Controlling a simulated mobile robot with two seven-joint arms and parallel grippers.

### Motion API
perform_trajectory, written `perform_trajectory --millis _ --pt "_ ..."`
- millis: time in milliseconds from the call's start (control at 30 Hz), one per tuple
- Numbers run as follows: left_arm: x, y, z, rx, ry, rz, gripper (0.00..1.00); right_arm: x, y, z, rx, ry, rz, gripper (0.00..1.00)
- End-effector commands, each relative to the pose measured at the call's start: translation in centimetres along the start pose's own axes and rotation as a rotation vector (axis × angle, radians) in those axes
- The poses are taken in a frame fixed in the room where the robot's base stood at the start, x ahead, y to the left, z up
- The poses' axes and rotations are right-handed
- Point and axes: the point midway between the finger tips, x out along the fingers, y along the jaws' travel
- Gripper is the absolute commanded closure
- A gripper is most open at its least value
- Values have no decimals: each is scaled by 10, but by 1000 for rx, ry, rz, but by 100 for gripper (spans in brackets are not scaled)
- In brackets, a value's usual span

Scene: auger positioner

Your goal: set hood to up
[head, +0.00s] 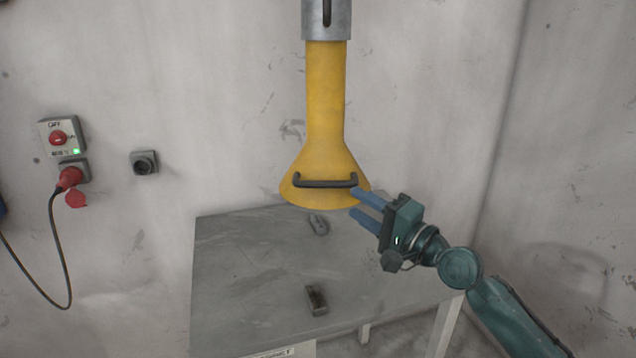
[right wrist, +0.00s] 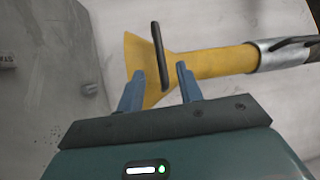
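The hood (head: 325,172) is a yellow cone on a yellow tube that slides into a grey metal sleeve (head: 326,20) above. It hangs over the grey table. A dark bar handle (head: 325,183) runs across the front of the hood. My right gripper (head: 354,203) is open at the right side of the hood, its blue fingers pointing at the handle's right end. In the right wrist view, the handle (right wrist: 160,57) stands between the two open fingertips (right wrist: 160,75), with the yellow hood (right wrist: 145,60) behind. Contact with the handle cannot be told. My left gripper is not in view.
The grey table (head: 240,270) stands below, with a small dark block (head: 316,299) and a grey object (head: 318,225) on it. A switch box (head: 60,138) with a red plug (head: 70,178) and a socket (head: 144,162) are on the left wall. Space left of the hood is clear.

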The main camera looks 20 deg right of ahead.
Motion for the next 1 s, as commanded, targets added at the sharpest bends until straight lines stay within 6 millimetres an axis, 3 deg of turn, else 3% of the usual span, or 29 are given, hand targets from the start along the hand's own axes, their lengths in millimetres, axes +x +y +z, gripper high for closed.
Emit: perform_trajectory --millis 200,433,600,900,1000 --pt "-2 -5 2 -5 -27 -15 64 50 -3 0 1 1 -2 64" --pt "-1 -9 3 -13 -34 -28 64 88 -1 0 -2 0 0 64" --pt "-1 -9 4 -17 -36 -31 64 100 0 0 -3 0 1 64" --pt "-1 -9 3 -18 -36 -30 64 103 1 1 -3 0 1 64" --pt "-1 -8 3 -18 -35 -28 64 103 1 0 -3 0 1 70"
